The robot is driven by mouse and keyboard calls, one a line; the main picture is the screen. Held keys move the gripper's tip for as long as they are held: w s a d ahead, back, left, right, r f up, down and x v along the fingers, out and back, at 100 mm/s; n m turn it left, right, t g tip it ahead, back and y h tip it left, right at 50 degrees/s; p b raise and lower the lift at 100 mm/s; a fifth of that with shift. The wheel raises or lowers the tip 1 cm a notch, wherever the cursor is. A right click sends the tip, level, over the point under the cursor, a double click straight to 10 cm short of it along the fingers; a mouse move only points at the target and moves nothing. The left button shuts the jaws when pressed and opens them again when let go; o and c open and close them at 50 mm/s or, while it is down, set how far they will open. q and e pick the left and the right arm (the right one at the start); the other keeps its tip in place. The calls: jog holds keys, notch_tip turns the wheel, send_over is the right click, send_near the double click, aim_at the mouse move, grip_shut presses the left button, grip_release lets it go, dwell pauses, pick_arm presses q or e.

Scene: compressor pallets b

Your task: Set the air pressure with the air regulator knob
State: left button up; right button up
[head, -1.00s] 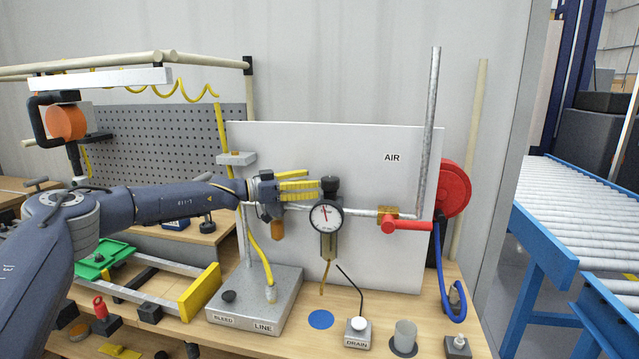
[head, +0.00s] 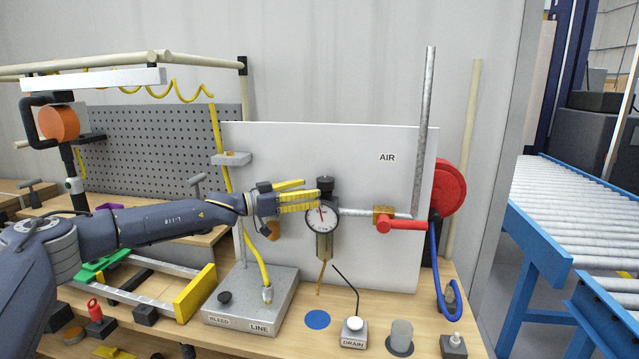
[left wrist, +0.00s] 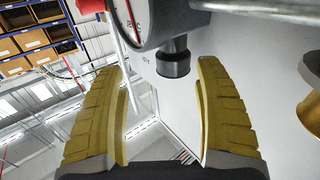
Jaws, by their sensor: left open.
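The air regulator knob (head: 325,184) is black and sits on top of the regulator, above the round white pressure gauge (head: 321,217). The gauge hides part of the regulator body. My left gripper (head: 310,189) comes in from the left with its yellow fingers pointing at the knob. In the left wrist view the dark knob (left wrist: 174,60) shows between the open finger ends, with a gap on both sides. The gauge (left wrist: 150,18) is at the top edge there. The gripper holds nothing. My right gripper is not in view.
A pipe runs right from the regulator to a red-handled valve (head: 400,224) on the white AIR panel (head: 385,270). A red hose reel (head: 450,188) is at the right. The grey bleed block (head: 250,300) with a yellow hose stands below my left gripper. A drain button (head: 354,325) is in front.

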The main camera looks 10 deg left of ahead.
aim_at(320, 184)
pick_arm(q)
jog(key=s+a+r+n+t+y, duration=0.25)
jog(key=s+n+t+y, duration=0.3)
jog(key=s, duration=0.35)
jog(key=shift+m+g+y, duration=0.25)
jog(key=shift+m+y, duration=0.1)
jog(key=shift+y, duration=0.1)
jog(key=x, duration=1.6)
jog(key=shift+w+a+f, duration=0.25)
jog(key=shift+a+f, duration=0.05)
jog(key=shift+f, duration=0.1)
jog(key=c, duration=1.2)
jog(key=shift+h, duration=0.3)
